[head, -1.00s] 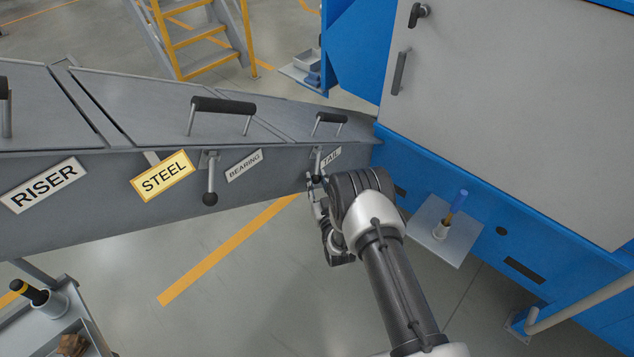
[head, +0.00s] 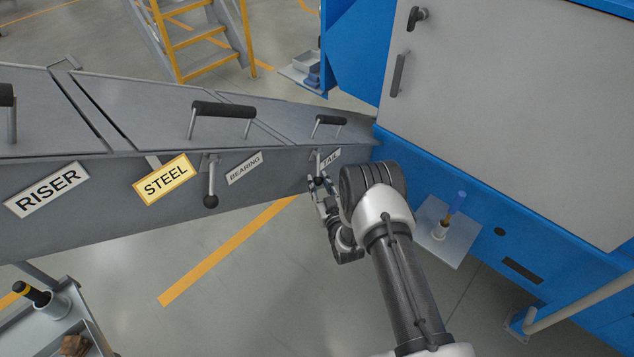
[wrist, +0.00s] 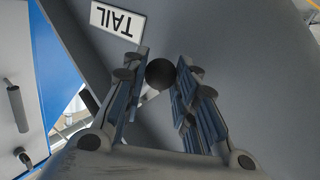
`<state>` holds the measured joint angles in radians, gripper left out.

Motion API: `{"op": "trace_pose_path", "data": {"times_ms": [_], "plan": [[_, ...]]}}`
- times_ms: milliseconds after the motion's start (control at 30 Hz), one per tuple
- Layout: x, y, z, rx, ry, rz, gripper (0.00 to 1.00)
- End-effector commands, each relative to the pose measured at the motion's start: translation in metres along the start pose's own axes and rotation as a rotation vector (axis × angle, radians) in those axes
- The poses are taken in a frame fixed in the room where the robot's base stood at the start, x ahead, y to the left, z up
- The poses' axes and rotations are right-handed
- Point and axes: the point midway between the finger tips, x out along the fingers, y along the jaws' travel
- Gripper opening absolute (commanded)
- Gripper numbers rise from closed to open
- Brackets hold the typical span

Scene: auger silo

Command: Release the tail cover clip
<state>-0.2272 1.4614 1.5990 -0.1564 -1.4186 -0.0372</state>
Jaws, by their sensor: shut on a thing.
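The tail cover clip (head: 318,160) is a small metal lever on the grey trough's front wall, just left of the TAIL label (head: 331,157). In the wrist view its dark round knob (wrist: 160,73) sits between my fingertips, beside the upside-down TAIL label (wrist: 118,20). My gripper (head: 320,184) is at the lower end of the clip; it also shows in the wrist view (wrist: 159,70), shut on the knob. The tail cover (head: 305,123) lies flat on the trough, with a black handle (head: 329,120). My gripper hides the clip's lower end in the head view.
Another clip (head: 211,185) hangs beside the STEEL (head: 167,180) and BEARING (head: 244,168) labels. A blue machine (head: 400,155) with a small shelf (head: 455,250) stands close on the right. A cart (head: 70,315) is at lower left.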

Motion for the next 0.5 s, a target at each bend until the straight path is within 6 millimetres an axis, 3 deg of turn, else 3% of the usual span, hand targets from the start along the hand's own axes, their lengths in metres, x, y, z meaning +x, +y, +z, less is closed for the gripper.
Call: {"op": "trace_pose_path", "data": {"times_ms": [500], "plan": [[-0.021,0.034,-0.028,-0.21,-0.315,-0.248,0.0]]}}
